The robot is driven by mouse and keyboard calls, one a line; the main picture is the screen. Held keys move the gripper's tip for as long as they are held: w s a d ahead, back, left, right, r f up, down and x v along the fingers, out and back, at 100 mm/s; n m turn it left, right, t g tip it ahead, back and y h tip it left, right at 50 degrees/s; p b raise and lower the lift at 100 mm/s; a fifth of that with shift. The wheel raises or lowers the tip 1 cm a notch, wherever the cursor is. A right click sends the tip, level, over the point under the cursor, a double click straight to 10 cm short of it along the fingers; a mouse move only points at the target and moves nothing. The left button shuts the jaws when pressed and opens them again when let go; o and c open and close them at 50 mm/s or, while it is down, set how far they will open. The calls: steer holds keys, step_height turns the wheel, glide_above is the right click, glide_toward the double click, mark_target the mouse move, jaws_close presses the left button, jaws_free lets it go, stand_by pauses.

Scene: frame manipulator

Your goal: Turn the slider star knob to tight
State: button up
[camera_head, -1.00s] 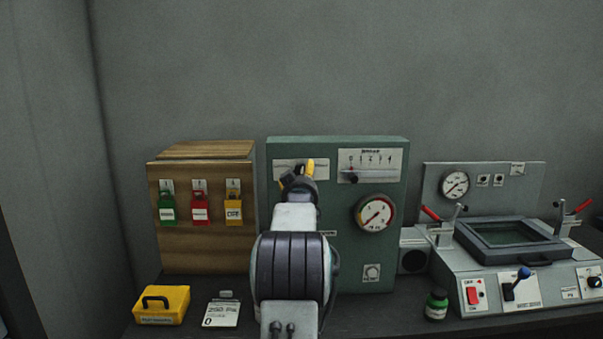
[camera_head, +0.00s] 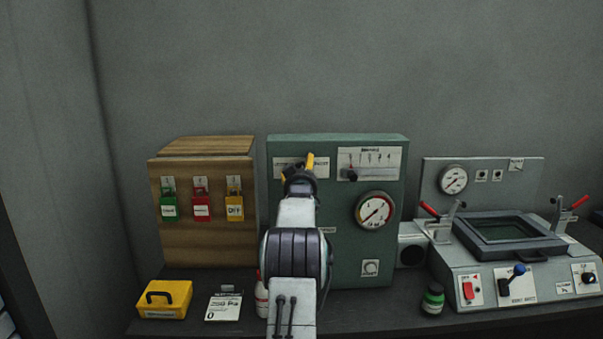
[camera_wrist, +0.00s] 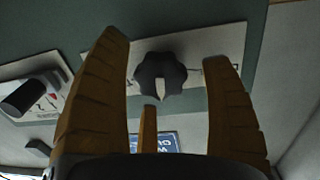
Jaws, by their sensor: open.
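A dark, lobed star knob (camera_wrist: 158,72) with a pale pointer mark sits on a white label plate (camera_wrist: 205,42) in the wrist view. My gripper (camera_wrist: 163,50) is open, with one yellow-brown finger on each side of the knob and visible gaps between them and it. In the head view my gripper (camera_head: 299,172) is in front of the upper left of the green panel (camera_head: 335,225) and hides the knob. Part of its plate (camera_head: 281,167) shows there. The plate's wording is mostly hidden or too blurred to read.
A black slider handle (camera_head: 350,174) on a numbered scale is right of my gripper, above a round gauge (camera_head: 375,211). A grey machine (camera_head: 520,265) stands right. A pale bottle (camera_head: 262,296) is partly behind my arm.

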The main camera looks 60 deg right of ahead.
steer(key=c, duration=1.2)
steer(key=shift+f, duration=0.1)
steer(key=shift+w+a+m+b, duration=0.1)
steer(key=shift+m+b, duration=3.05)
steer(key=shift+m, duration=0.45)
steer(key=shift+y, duration=0.3)
